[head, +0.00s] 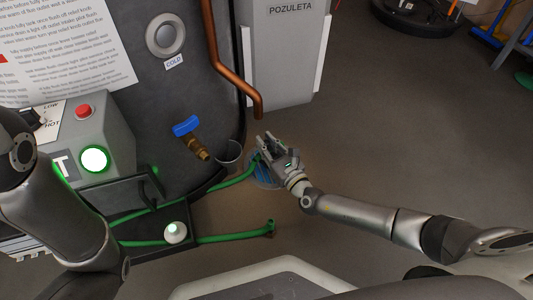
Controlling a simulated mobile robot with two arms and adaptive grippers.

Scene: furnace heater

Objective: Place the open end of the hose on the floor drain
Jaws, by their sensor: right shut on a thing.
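The green hose (228,182) runs along the floor from the left, past the heater's base, up to my right gripper (264,152). The right gripper is shut on the hose near that end. The floor drain (263,183), a round bluish grate, lies below and beside the gripper and is partly hidden by it. I cannot tell whether the held end touches the drain.
A brass valve with a blue handle (186,126) sticks out from the dark heater, above a grey cup (229,152). A copper pipe (229,75) comes down near the grey cabinet (287,55). A control box with a lit green button (95,159) stands left.

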